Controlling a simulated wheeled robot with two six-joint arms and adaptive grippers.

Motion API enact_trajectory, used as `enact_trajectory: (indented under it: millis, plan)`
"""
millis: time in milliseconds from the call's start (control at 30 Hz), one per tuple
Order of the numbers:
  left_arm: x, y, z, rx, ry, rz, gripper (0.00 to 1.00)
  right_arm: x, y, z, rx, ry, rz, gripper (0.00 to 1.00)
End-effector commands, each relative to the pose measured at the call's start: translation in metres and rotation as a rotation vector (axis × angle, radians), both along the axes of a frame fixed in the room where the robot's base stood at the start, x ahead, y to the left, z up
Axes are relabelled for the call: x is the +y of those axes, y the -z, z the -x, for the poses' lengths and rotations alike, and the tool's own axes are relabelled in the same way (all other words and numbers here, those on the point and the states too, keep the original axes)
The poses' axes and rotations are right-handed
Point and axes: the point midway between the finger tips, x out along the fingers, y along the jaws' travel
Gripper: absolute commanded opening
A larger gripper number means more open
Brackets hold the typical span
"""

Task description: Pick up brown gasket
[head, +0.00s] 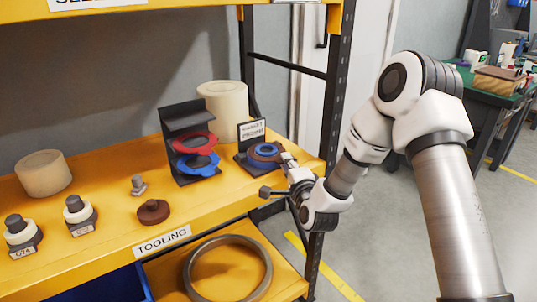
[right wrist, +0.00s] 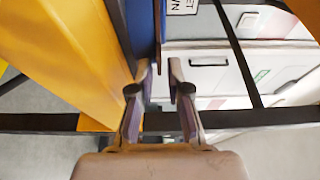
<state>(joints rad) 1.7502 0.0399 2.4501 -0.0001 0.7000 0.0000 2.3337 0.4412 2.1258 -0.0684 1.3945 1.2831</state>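The brown gasket (head: 265,151) is a flat ring on a small dark stand with an upright label, near the right end of the yellow shelf. Blue shows at its middle and around it. My right gripper (head: 281,168) is at the shelf's front right edge, close beside the ring. In the right wrist view my right gripper (right wrist: 160,72) has its two fingers apart. My left gripper is not in view.
A dark rack (head: 181,121) with red and blue rings stands left of the gasket. A cream cylinder (head: 222,106) is behind. A black shelf post (head: 331,120) rises close to my right arm. A large grey ring (head: 228,238) lies on the lower shelf.

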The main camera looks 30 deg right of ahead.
Motion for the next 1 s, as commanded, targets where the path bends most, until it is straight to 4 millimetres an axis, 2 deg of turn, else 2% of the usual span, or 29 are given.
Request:
enact_trajectory:
  millis: [200, 233, 267, 733, 1000]
  plan:
    - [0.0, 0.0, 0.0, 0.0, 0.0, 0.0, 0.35, 0.0, 0.0, -0.002, 0.001, 0.0, 0.0, 0.17]
    - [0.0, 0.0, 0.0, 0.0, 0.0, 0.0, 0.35, 0.0, 0.0, -0.002, 0.001, 0.0, 0.0, 0.06]
    - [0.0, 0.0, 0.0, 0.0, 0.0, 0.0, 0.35, 0.0, 0.0, -0.002, 0.001, 0.0, 0.0, 0.0]
    - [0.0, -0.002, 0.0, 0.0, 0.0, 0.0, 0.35, -0.001, -0.002, -0.003, 0.001, 0.0, 0.0, 0.0]
    - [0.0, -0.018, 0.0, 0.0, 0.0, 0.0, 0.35, -0.006, -0.026, -0.01, 0.001, 0.002, 0.0, 0.0]
